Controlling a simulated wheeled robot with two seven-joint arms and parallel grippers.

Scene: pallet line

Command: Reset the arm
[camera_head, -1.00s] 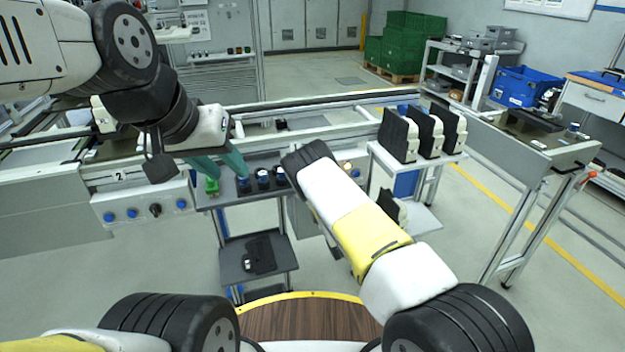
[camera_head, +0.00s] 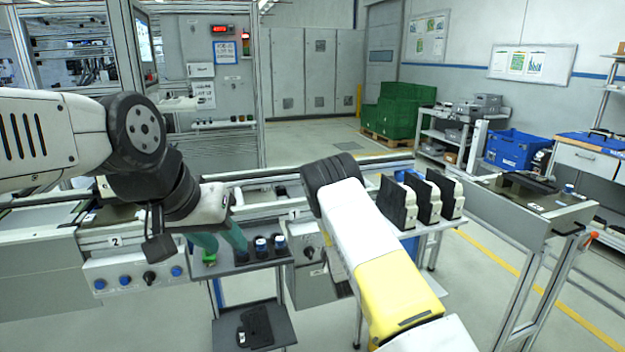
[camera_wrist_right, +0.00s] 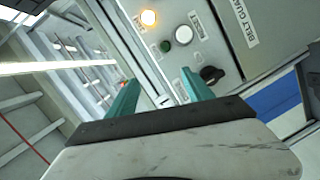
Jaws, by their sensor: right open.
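My left arm comes in from the left in the head view. Its gripper (camera_head: 221,242) points down over the small grey cart, with its two teal fingers apart. I see nothing between them. My right arm (camera_head: 365,240) reaches forward in the middle of the head view, and its gripper is hidden there behind the dark wrist. In the right wrist view, the right gripper (camera_wrist_right: 160,95) is open and empty, its teal fingers apart in front of a grey control panel (camera_wrist_right: 225,35).
The panel has a lit button (camera_wrist_right: 148,18), a white button (camera_wrist_right: 184,35) and a black knob (camera_wrist_right: 212,75). Bottles with dark caps (camera_head: 261,247) stand on the cart near the left gripper. Several black-and-white cases (camera_head: 398,203) stand right of my right arm.

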